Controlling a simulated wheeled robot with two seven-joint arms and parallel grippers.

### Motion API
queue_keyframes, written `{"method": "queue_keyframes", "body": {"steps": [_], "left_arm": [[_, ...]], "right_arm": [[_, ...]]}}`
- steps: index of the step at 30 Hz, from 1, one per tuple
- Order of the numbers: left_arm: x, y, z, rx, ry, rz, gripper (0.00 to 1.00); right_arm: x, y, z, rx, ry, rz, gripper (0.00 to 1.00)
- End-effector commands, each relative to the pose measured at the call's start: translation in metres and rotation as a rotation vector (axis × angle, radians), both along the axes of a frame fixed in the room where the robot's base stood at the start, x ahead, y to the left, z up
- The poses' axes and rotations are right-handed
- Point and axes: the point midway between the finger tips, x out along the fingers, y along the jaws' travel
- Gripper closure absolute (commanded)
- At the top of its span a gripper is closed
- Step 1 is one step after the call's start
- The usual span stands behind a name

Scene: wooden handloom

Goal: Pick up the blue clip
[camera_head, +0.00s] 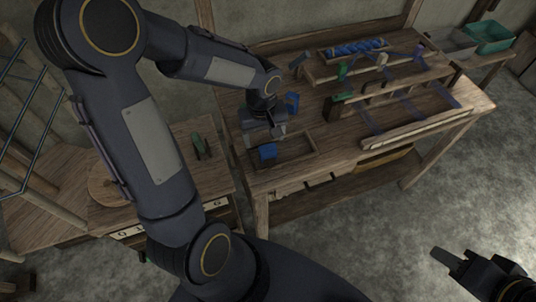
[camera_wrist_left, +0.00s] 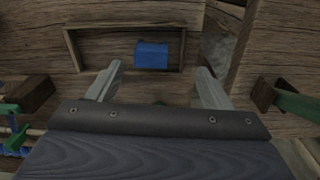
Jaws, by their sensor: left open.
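A small blue block-like piece (camera_head: 267,151), which looks like the blue clip, lies in a shallow wooden tray (camera_head: 313,143) at the table's near left corner. It also shows in the left wrist view (camera_wrist_left: 151,55), inside the tray, between and beyond my fingertips. My left gripper (camera_head: 279,131) is open and empty above the tray, apart from the blue piece; its two fingers (camera_wrist_left: 160,78) are spread in the wrist view.
Green clips (camera_head: 343,71) sit on the wooden loom frame at the right, with blue strips (camera_head: 408,105). A rack with blue rolls (camera_head: 356,47) is at the back. A green tool (camera_head: 199,146) lies on the left bench. A teal bin (camera_head: 487,37) stands far right.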

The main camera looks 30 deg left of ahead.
Motion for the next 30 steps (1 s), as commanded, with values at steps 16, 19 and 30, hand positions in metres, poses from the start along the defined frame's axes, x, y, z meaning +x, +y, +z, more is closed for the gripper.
{"method": "queue_keyframes", "body": {"steps": [16, 19, 30], "left_arm": [[0.017, 0.000, -0.067, 0.014, 0.032, 0.041, 0.27], [0.019, 0.001, -0.083, 0.014, 0.032, 0.039, 0.27], [0.020, 0.001, -0.098, 0.014, 0.025, 0.040, 0.27]], "right_arm": [[0.000, 0.000, 0.008, 0.000, -0.001, 0.000, 0.64], [0.000, 0.000, 0.009, 0.000, -0.001, 0.000, 0.64], [0.000, 0.000, 0.010, 0.000, 0.000, 0.000, 0.64]]}}
